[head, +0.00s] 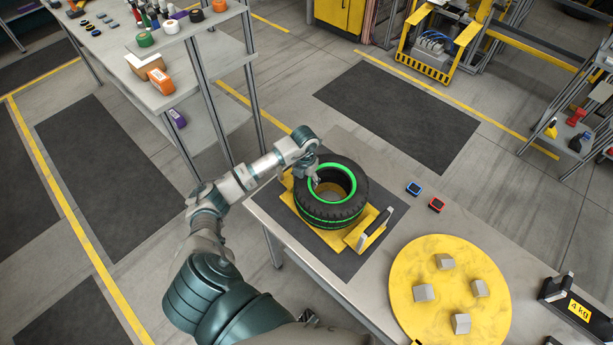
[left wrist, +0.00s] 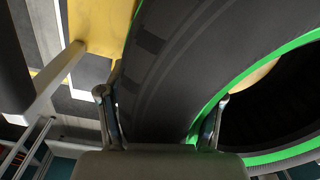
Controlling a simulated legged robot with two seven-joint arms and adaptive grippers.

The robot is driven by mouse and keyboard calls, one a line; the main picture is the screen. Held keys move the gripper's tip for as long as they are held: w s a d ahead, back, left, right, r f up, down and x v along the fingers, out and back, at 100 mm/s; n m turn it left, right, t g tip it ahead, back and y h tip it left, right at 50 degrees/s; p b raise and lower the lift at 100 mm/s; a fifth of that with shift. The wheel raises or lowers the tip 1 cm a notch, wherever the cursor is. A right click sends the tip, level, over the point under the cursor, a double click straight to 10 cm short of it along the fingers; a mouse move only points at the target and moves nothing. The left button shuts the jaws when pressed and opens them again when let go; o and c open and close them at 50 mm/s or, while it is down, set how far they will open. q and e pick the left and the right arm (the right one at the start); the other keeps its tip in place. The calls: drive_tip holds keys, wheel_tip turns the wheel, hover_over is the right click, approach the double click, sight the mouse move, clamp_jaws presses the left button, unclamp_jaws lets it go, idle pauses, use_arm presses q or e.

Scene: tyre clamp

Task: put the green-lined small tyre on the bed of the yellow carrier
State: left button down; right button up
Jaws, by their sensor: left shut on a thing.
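The green-lined small tyre (head: 329,203) lies flat over the bed of the yellow carrier (head: 311,230) on the table. I cannot tell whether the tyre's underside touches the bed. My left gripper (head: 315,183) is at the tyre's far left rim, shut on its wall. In the left wrist view the two fingers (left wrist: 160,110) stand on either side of the tyre wall (left wrist: 170,85), one outside and one inside the green-lined hole. The yellow carrier also shows in the left wrist view (left wrist: 97,25). My right gripper is not in view.
A yellow round plate (head: 447,315) with several grey blocks lies at the table's front right. Blue (head: 413,188) and red (head: 437,205) small items lie behind it.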

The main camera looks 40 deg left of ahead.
use_arm(q)
wheel_tip(320, 180, down, 3)
drive_tip(key=shift+w+r, duration=0.1)
drive_tip(key=shift+f, duration=0.25)
drive_tip(key=shift+s, duration=0.2)
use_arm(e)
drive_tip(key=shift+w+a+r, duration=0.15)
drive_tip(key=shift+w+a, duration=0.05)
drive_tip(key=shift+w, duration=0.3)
use_arm(q)
drive_tip(key=shift+c, duration=1.5)
unclamp_jaws()
drive_tip(key=shift+f, duration=0.2)
drive_tip(key=shift+o, duration=0.9)
drive_tip(key=shift+w, duration=0.1)
drive_tip(key=shift+r, duration=0.1)
wheel_tip(320, 180, up, 12)
drive_tip(key=shift+b, duration=0.4)
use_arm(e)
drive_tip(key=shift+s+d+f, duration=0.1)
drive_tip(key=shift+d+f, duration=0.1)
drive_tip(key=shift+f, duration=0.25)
